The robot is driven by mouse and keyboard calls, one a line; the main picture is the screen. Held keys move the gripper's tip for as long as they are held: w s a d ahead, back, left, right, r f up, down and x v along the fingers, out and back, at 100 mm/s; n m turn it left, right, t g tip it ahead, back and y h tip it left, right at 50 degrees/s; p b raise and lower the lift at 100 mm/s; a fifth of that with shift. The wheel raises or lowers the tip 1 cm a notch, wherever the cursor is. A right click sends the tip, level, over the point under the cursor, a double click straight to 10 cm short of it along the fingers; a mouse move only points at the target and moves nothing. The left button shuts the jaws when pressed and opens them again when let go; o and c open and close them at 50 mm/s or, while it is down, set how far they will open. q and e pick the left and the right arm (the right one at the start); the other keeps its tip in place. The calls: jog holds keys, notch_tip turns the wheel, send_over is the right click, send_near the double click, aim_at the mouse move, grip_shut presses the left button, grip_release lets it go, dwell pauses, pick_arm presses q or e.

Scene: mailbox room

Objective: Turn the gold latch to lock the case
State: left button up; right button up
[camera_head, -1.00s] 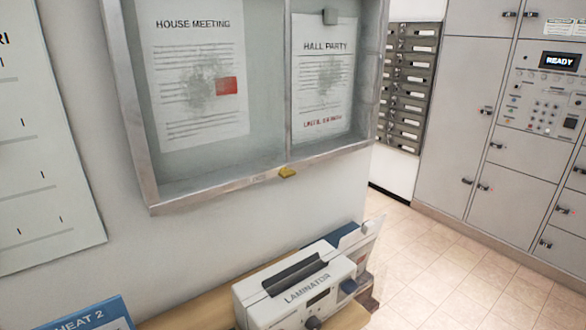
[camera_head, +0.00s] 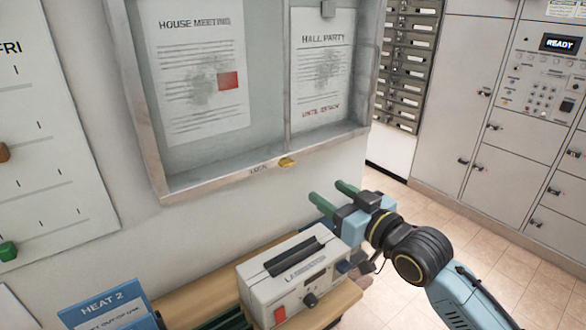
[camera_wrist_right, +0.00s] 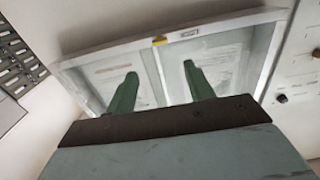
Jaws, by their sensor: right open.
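The gold latch (camera_head: 287,162) sits on the bottom frame of the wall-mounted notice case (camera_head: 215,182), beside a small "LOCK" label. It also shows in the right wrist view (camera_wrist_right: 160,41), on the case's frame (camera_wrist_right: 100,54). My right gripper (camera_head: 328,191) is below and to the right of the latch in the head view, apart from it. Its two green fingers are spread and empty, and they show in the right wrist view (camera_wrist_right: 160,85) pointing toward the case. My left gripper is not in view.
A laminator (camera_head: 300,275) stands on a wooden shelf (camera_head: 200,290) below the case, close under my right gripper. A blue "HEAT 2" sign (camera_head: 103,305) is at the lower left. Grey lockers (camera_head: 465,110) and mail slots (camera_head: 408,75) stand at the right. The wall below the latch is bare.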

aim_at(289, 165)
jog(key=x, duration=1.3)
jog(key=shift+w+p, duration=0.1)
jog(key=shift+p, duration=0.2)
jog(key=shift+c, duration=0.3)
jog(key=c, duration=0.9)
